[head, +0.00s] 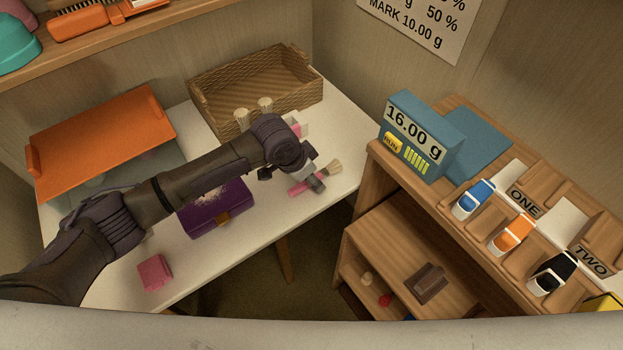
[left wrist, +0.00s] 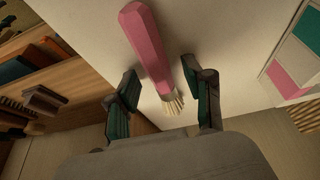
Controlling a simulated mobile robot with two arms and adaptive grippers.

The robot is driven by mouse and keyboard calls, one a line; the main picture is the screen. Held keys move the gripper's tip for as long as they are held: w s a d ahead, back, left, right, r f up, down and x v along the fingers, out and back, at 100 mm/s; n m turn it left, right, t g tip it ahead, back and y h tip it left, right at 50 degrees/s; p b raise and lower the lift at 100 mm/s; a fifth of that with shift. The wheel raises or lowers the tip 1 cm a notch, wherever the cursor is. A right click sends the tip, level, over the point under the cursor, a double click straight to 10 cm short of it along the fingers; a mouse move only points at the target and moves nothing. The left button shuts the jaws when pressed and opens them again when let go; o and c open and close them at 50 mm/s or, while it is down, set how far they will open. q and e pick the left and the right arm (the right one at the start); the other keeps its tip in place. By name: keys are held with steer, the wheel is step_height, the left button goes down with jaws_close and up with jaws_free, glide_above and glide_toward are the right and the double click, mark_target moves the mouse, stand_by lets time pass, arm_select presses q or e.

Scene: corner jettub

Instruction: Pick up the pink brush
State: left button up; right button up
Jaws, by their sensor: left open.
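The pink brush (head: 299,190) lies on the white table near its right front edge, with its pale bristles pointing right. My left gripper (head: 294,177) is over it and partly hides its middle. In the left wrist view the brush (left wrist: 149,42) lies between the two open fingers of the left gripper (left wrist: 160,76), its bristles towards the palm. A gap shows on each side, and no finger is seen closed on it. I cannot tell how far the fingertips are above the table. My right gripper is not in view.
The white table (head: 335,120) also holds a wicker basket (head: 217,107), an orange tray (head: 100,130), a purple case (head: 213,210) and a pink block (head: 154,273). A wooden shelf unit (head: 362,205) with a blue scale (head: 412,137) stands to the right, across a gap.

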arm_select(q)
steer(key=shift+f, duration=0.1)
stand_by(0.3)
steer(key=shift+c, duration=0.5)
steer(key=shift+f, duration=0.1)
jaws_close()
